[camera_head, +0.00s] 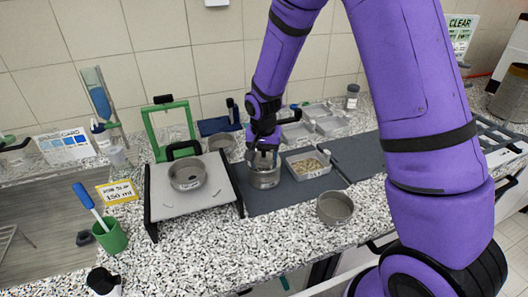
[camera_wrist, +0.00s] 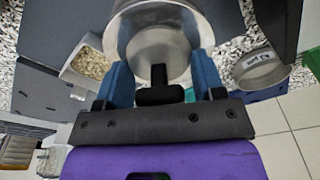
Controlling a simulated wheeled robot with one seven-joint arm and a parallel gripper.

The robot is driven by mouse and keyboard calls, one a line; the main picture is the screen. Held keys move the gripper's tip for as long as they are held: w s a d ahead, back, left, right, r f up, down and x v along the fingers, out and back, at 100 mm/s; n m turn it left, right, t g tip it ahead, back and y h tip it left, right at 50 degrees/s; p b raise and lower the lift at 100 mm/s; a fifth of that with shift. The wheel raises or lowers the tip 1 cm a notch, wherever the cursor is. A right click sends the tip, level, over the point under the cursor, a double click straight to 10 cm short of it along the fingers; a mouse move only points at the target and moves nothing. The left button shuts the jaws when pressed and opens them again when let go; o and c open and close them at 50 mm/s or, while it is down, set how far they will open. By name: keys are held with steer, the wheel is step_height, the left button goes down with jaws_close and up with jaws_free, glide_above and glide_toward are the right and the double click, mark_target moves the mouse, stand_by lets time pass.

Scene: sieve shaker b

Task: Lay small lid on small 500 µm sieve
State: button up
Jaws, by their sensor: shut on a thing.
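My gripper (camera_head: 264,157) points down over the dark mat, and its blue fingers also show in the wrist view (camera_wrist: 161,68). It is shut on a shiny round metal piece, seemingly the small lid (camera_wrist: 155,45), which lies between and beyond the fingers. A small metal sieve (camera_head: 264,180) stands upright on the mat directly below my gripper. Its mesh label is too small to read in the head view. The fingers hide part of its top, so I cannot tell whether lid and sieve touch. A dark piece (camera_wrist: 160,94) sits between the fingers near the palm.
A tray of grains (camera_head: 308,168) lies close to the right on the mat (camera_head: 288,196). A metal sieve (camera_head: 187,175) sits on a plate at left, another (camera_head: 222,142) behind, and a metal bowl-like pan (camera_head: 335,208) at front right. A green frame (camera_head: 172,128) stands behind the plate.

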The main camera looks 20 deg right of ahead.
steer(key=o, duration=1.1)
steer(key=shift+r, duration=3.55)
